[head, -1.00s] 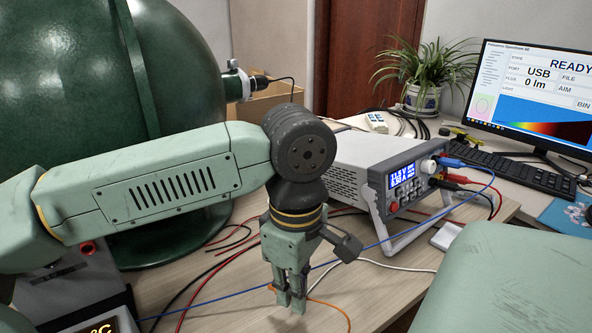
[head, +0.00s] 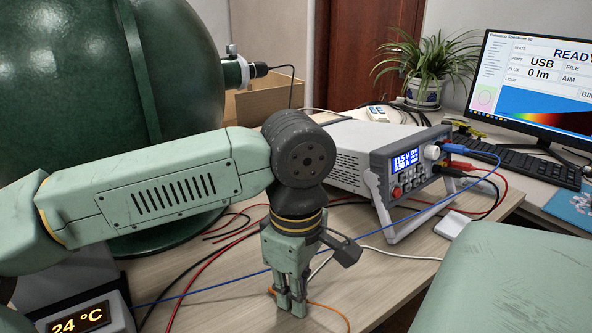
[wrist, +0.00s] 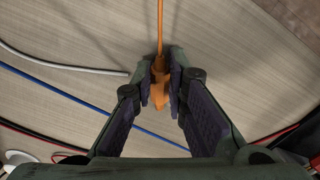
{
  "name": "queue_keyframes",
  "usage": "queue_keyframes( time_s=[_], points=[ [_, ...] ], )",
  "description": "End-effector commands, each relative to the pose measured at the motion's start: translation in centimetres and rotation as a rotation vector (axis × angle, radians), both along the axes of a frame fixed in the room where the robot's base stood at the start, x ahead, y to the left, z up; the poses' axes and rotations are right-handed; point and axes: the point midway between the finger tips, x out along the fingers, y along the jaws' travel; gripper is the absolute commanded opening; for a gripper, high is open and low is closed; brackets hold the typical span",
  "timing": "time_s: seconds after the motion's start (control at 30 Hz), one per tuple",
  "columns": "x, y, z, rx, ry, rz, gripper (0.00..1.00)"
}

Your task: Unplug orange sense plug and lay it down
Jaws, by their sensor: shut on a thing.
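My gripper (head: 290,305) points down low over the wooden table in front of the power supply. In the wrist view my gripper (wrist: 160,82) is shut on the orange sense plug (wrist: 159,92), with the plug between its fingertips. An orange cable (wrist: 160,25) runs from the plug toward the top of the wrist view. In the head view the fingers hide the plug, and the orange cable (head: 330,309) shows to their right. I cannot tell whether the plug touches the table. The power supply (head: 385,175) has blue, red and black leads in its front.
Blue (wrist: 95,108), white (wrist: 70,67) and red cables cross the table near my gripper. A green sphere (head: 110,120) stands at left and a temperature display (head: 80,318) at lower left. A monitor (head: 530,85), keyboard and plant are behind. Bare wood (head: 235,300) lies around the gripper.

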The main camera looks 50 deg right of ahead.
Motion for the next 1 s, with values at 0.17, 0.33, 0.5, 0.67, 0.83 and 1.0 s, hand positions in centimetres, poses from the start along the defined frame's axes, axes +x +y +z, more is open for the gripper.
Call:
queue_keyframes(
  time_s=[0.17, 0.33, 0.5, 0.67, 0.83, 1.0],
  points=[
    [0.0, 0.0, 0.0, 0.0, 0.0, 0.0, 0.24],
    [0.0, 0.0, 0.0, 0.0, 0.0, 0.0, 0.35],
    [0.0, 0.0, 0.0, 0.0, 0.0, 0.0, 0.37],
    [0.0, 0.0, 0.1, 0.0, 0.0, 0.0, 0.37],
    [0.0, 0.0, 1.3, 0.0, 0.0, 0.0, 0.37],
    [0.0, 0.0, 2.9, -0.001, 0.0, 0.0, 0.37]
  ],
)
